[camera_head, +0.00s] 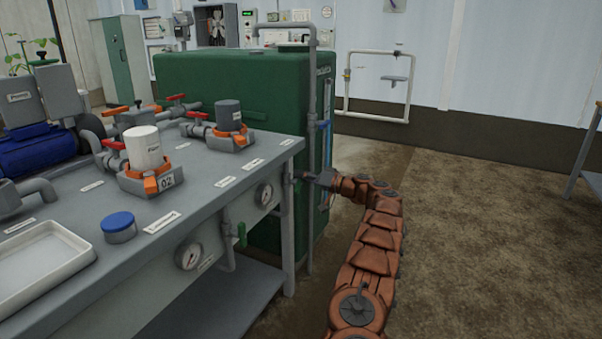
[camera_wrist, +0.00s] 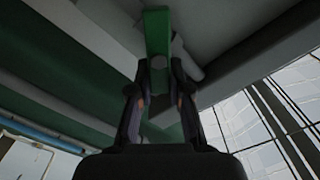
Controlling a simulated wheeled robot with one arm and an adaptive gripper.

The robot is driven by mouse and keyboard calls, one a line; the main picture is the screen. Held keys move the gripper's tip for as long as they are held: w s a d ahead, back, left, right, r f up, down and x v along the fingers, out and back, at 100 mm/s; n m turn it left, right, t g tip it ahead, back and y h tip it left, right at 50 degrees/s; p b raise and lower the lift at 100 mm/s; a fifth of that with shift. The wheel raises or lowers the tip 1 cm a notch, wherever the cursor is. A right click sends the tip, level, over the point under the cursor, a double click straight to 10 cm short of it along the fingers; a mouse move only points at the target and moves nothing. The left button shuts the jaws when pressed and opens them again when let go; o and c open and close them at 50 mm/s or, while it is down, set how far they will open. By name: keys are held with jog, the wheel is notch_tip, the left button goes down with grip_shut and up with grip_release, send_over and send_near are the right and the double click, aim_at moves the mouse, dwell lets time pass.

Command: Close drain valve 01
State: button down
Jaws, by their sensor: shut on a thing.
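My gripper (camera_wrist: 160,65) is shut on a green valve handle (camera_wrist: 157,28) in the wrist view, with one dark finger on each side of its lower end. A grey rounded pipe or valve body lies just right of the handle, under a pale surface. In the head view my gripper (camera_head: 318,178) is at the right end of the grey skid table (camera_head: 215,197), just below its top. The held handle cannot be made out there. Another green lever (camera_head: 242,234) hangs on a grey pipe under the table's front edge.
A green tank (camera_head: 235,85) stands behind the table, with a thin vertical grey pipe (camera_head: 311,120) close to my gripper. Pressure gauges (camera_head: 189,254) sit on the table's front. A lower shelf (camera_head: 215,305) is beneath. The floor to the right is open.

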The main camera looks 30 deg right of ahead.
jog(key=m, duration=0.1)
jog(key=m+p, duration=0.1)
jog(key=m, duration=0.1)
jog(key=m+p, duration=0.1)
jog(key=shift+w+d+f+m, duration=0.15)
jog(key=shift+d+f+m, duration=0.15)
jog(key=shift+f+m, duration=0.1)
jog(key=shift+w+f+m+p, duration=0.1)
jog(key=shift+f+m+p, duration=0.35)
jog(key=shift+m, duration=0.8)
jog(key=shift+f+m+p, duration=0.1)
jog(key=shift+m+p, duration=0.65)
jog(key=shift+m, duration=0.5)
jog(key=shift+f, duration=0.1)
jog(key=c, duration=1.1)
grip_release()
jog(key=shift+d, duration=0.1)
jog(key=v, duration=1.2)
jog(key=shift+f, duration=0.1)
